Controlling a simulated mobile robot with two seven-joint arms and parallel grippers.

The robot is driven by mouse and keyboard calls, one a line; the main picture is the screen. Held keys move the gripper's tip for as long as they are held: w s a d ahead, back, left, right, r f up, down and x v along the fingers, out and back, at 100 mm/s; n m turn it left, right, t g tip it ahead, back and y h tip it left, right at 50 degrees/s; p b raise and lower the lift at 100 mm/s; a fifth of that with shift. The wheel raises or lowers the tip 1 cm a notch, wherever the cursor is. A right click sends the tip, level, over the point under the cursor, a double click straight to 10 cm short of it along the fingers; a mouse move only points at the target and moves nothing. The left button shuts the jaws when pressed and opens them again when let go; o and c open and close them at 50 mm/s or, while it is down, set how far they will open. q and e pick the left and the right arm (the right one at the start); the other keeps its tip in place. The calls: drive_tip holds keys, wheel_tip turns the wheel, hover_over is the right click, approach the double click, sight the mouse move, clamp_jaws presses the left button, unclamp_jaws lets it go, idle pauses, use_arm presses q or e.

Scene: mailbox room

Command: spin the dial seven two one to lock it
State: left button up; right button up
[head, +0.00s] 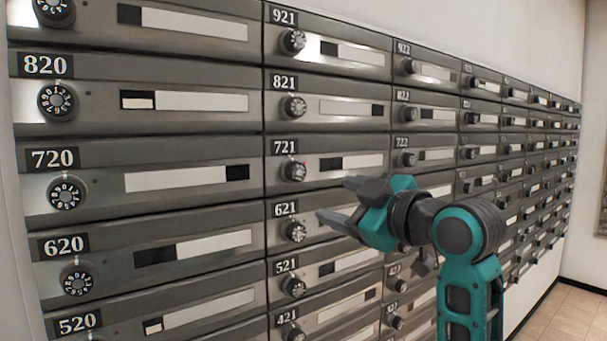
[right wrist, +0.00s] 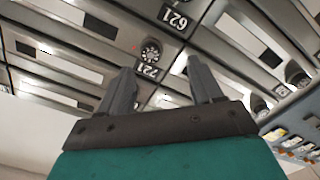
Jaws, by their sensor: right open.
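The 721 dial (head: 294,171) is a round dark knob with a pale numbered ring, beneath the 721 label (head: 284,147). My left gripper is not in view.
Similar dials crowd around, including the 621 dial (head: 295,232), the 821 dial (head: 293,106) and the 720 dial (head: 66,194). The wall of mailboxes (head: 190,215) runs away to the right. Tiled floor (head: 567,318) lies open at the lower right.

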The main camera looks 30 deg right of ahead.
sight(298, 173)
drive_tip(key=shift+n, duration=0.4)
drive_tip(key=w+r, duration=0.1)
drive_tip(key=w, duration=0.2)
drive_tip(key=w+a+r+p, duration=0.1)
drive_tip(key=w, duration=0.3)
drive_tip(key=w+r, duration=0.1)
drive_tip(key=w, duration=0.3)
drive_tip(key=shift+w+a+p, duration=0.2)
drive_tip(key=shift+p, duration=0.15)
drive_tip(key=shift+c, duration=0.2)
drive_tip(key=c, duration=1)
drive_tip(key=shift+m, duration=0.3)
